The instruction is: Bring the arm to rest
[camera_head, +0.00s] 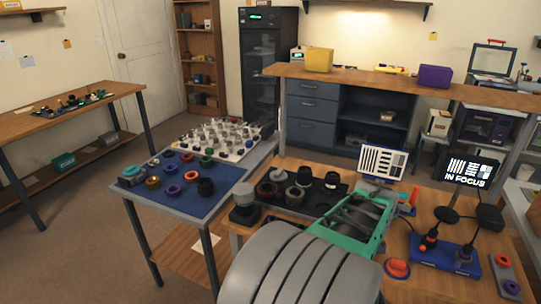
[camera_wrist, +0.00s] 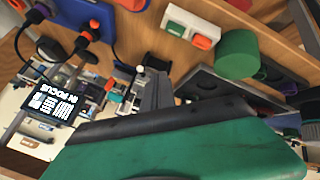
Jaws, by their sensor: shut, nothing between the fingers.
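My gripper (camera_wrist: 155,92) shows in the wrist view as dark grey fingers beyond a large green and black body. The fingers are together with nothing between them.
A dark tray (camera_head: 265,200) of lens parts lies left of my gripper. A striped chart (camera_head: 382,162) stands behind it. A blue box (camera_head: 445,256) with plugs and cables is at right. A blue mat (camera_head: 218,188) with rings lies on the left table. Floor at left is open.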

